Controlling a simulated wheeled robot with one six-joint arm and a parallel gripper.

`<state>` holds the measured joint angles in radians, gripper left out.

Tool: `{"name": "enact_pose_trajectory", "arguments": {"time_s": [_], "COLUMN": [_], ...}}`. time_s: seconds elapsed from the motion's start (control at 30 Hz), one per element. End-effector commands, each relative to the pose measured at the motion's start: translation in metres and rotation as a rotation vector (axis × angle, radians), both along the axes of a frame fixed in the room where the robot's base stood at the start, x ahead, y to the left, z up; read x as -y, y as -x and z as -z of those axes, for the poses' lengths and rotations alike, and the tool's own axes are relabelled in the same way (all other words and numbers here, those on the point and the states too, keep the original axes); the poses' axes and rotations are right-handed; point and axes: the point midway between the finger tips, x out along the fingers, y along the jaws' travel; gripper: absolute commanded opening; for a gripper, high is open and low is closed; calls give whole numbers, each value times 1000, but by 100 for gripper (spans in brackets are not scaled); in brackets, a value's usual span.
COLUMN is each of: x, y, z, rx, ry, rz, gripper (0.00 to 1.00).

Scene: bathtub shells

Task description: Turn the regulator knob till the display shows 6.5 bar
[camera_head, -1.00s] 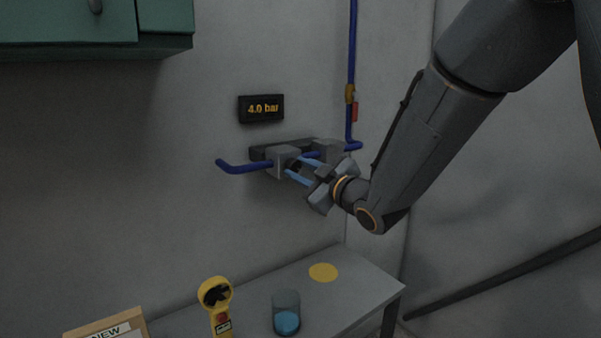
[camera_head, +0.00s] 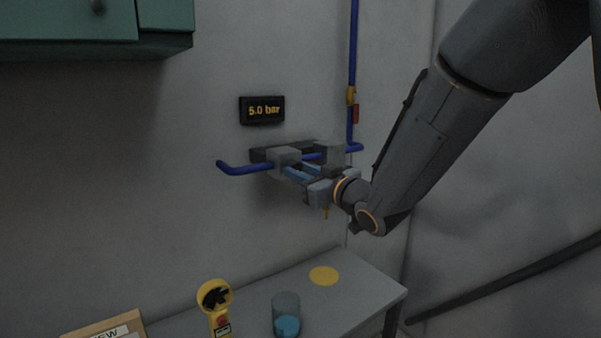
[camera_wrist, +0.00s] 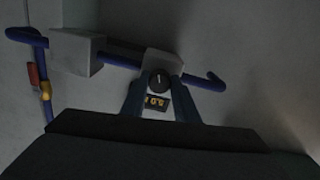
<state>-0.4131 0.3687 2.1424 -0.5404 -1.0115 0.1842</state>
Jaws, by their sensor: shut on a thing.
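The display (camera_head: 262,110) on the wall reads 5.0 bar. In the wrist view it shows upside down (camera_wrist: 156,102) between my fingers. The dark round regulator knob (camera_wrist: 159,80) with a light mark sits on the grey regulator block (camera_wrist: 163,62). The block also shows in the head view (camera_head: 283,160) on the blue pipe. My gripper (camera_head: 287,172) is shut on the knob, with one blue finger on each side of it; the wrist view shows it too (camera_wrist: 159,84). In the head view the knob is hidden by the fingers.
The blue pipe (camera_head: 240,168) runs along the wall, with a second grey block (camera_head: 329,153) to the right. A yellow valve with a red handle (camera_head: 352,95) is on the vertical pipe. Below stands a grey table (camera_head: 365,293) with a yellow device (camera_head: 216,305) and a glass (camera_head: 287,312).

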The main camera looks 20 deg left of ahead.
Motion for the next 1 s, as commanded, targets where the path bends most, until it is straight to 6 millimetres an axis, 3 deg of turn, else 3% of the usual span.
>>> {"name": "enact_pose_trajectory", "arguments": {"time_s": [0.27, 0.3, 0.4, 0.73, 1.0], "x": [0, 0, 0, 2, 29], "y": [0, 0, 0, 1, 23], "z": [-1, -1, -1, 0, 1], "rx": [1, 1, 1, 1, 2], "ry": [0, 0, 0, 0, 0], "rz": [1, 1, 1, 1, 2], "gripper": [5, 32, 46, 46, 46]}}
